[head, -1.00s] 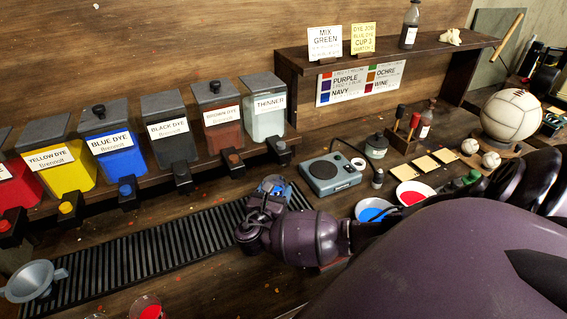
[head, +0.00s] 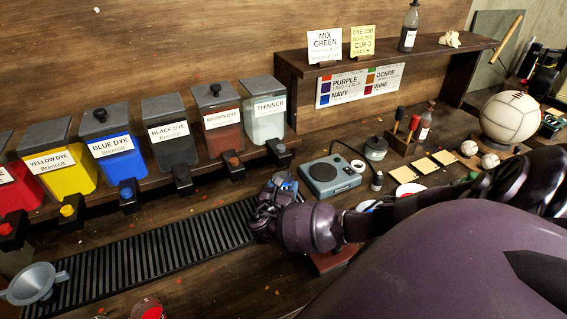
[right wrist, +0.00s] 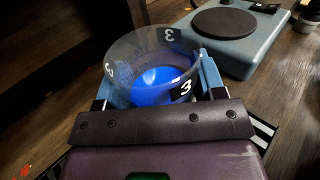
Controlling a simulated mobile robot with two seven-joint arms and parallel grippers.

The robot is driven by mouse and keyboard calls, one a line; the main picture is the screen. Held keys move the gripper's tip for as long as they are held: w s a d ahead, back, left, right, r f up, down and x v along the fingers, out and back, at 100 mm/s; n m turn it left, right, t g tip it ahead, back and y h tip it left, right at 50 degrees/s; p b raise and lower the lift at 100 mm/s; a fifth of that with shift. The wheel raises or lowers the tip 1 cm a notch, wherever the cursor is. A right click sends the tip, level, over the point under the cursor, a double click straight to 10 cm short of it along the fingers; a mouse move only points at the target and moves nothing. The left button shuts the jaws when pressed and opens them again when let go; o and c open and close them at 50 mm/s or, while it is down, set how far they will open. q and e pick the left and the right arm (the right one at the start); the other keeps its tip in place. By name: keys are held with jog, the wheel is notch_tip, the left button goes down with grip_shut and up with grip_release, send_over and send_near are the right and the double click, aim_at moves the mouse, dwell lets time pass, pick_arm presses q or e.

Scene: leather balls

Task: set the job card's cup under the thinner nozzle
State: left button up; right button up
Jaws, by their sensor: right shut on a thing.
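My right gripper (head: 281,187) is shut on a clear cup marked 3 (right wrist: 125,78). The right wrist view shows blue dye (right wrist: 157,80) inside the cup. In the head view the gripper and cup are just above the right end of the slatted drip grate (head: 150,258), in front of the thinner nozzle (head: 280,150) and apart from it. The thinner dispenser (head: 265,125) is the rightmost in the row. The yellow job card (head: 362,41) on the shelf reads blue dye, cup 3. My left gripper is not in view.
A grey-blue scale (head: 331,178) stands right of the gripper. Yellow, blue, black and brown dye dispensers line the wall to the left. A red-filled cup (head: 148,309) is at the front. The grate's middle is clear.

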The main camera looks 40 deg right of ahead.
jog(key=shift+f, duration=0.1)
jog(key=o, duration=1)
jog(key=shift+a, duration=0.15)
jog(key=v, duration=1.1)
jog(key=shift+s+a+b, duration=0.25)
jog(key=shift+a+b, duration=0.05)
jog(key=shift+b, duration=0.05)
